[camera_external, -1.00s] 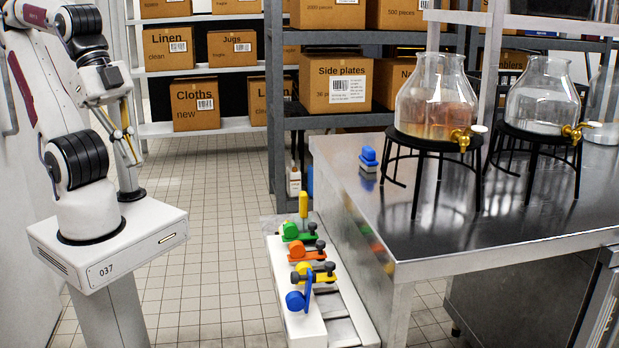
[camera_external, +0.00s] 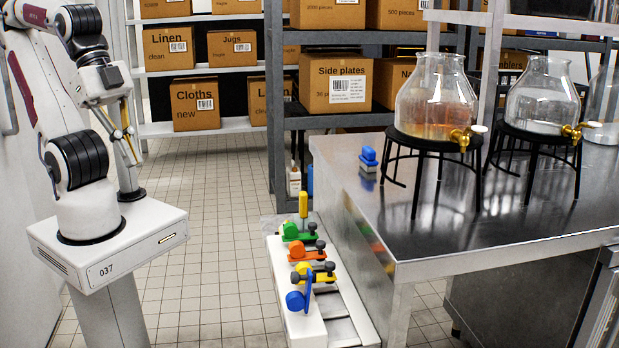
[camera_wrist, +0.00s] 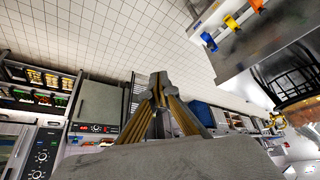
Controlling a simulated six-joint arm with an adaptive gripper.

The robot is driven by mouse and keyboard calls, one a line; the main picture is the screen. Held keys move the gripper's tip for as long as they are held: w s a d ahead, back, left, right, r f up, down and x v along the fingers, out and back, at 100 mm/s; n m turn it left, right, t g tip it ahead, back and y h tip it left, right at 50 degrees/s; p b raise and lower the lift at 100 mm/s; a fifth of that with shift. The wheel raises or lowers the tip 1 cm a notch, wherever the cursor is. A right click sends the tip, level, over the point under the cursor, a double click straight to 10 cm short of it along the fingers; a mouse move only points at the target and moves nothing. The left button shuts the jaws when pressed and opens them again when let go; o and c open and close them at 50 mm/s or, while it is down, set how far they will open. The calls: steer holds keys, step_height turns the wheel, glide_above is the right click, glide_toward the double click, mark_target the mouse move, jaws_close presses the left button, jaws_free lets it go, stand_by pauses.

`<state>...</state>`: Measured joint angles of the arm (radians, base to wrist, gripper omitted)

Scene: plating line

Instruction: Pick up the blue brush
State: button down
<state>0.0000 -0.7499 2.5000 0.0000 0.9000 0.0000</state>
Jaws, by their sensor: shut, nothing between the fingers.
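The blue brush (camera_external: 369,156) stands on the steel table (camera_external: 345,190) near its left edge, in the external view. It has a blue top and a pale lower part, and nothing touches it. My gripper (camera_external: 133,160) hangs at the left of the external view above the floor, far from the brush. In the wrist view my gripper (camera_wrist: 158,78) has its fingertips together with nothing between them. I cannot make out the brush in the wrist view.
Glass jars (camera_external: 437,97) with brass taps stand on black stands on the table, right of the brush. A white rail (camera_external: 290,290) with coloured clamps lies along the table's left side. Shelves of boxes (camera_external: 337,82) are behind. Tiled floor separates my arm from the table.

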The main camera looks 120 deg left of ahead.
stand_by(0.3)
steer(key=c, duration=0.8)
jaws_free()
steer(key=shift+c, duration=0.2)
steer(key=shift+a, duration=0.15)
